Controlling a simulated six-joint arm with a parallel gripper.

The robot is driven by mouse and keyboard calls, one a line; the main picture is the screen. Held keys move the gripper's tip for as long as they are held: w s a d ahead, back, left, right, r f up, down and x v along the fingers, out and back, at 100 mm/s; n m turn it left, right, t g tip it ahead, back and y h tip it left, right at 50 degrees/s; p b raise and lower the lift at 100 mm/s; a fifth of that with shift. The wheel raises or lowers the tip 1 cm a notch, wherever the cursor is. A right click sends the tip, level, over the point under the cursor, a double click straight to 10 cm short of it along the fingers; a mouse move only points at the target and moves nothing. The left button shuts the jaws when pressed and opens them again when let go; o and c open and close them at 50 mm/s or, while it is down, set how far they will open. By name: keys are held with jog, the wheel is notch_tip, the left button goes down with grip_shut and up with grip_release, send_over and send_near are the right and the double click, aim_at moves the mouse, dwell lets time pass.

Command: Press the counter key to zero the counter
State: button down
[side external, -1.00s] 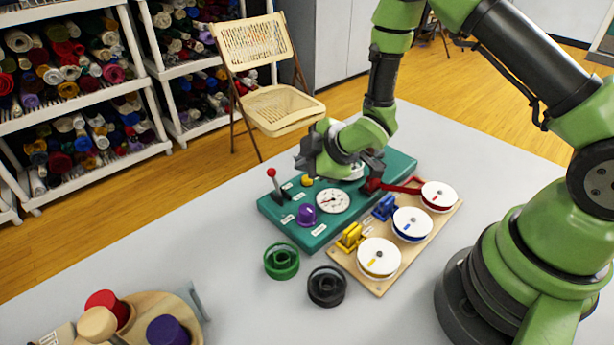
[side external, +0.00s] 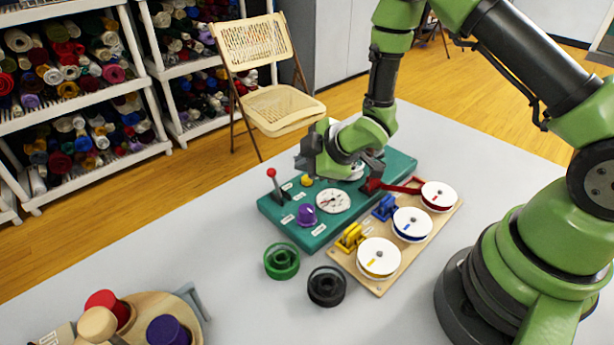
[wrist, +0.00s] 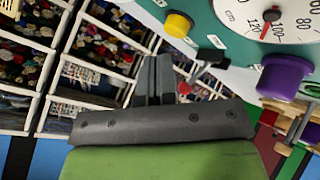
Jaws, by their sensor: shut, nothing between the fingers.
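The teal panel (side external: 300,232) lies on the table and carries a white dial (side external: 332,201), a purple knob (side external: 306,214), a yellow button (side external: 307,181) and a red-tipped lever (side external: 271,173). A small black part (wrist: 212,57) shows beside the yellow button in the wrist view; I cannot tell if it is the counter key. The dial (wrist: 275,20) has a red pointer near 110 there. My gripper (wrist: 153,62) is shut and empty. In the side view it hangs over the panel's far side, near the yellow button; its fingertips are hard to make out and contact cannot be told.
A wooden board with several white-topped spools (side external: 379,257) stands right of the panel. Green (side external: 282,262) and black (side external: 327,288) empty spools stand in front. A round wooden tray (side external: 135,304) with coloured pegs is at the lower left. The table between is clear.

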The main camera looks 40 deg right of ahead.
aim_at(307, 180)
jog(key=shift+f, duration=0.1)
jog(key=shift+f, duration=0.3)
jog(key=shift+f, duration=0.6)
dwell(0.9)
jog(key=shift+r, duration=0.95)
jog(key=shift+r, duration=2.55)
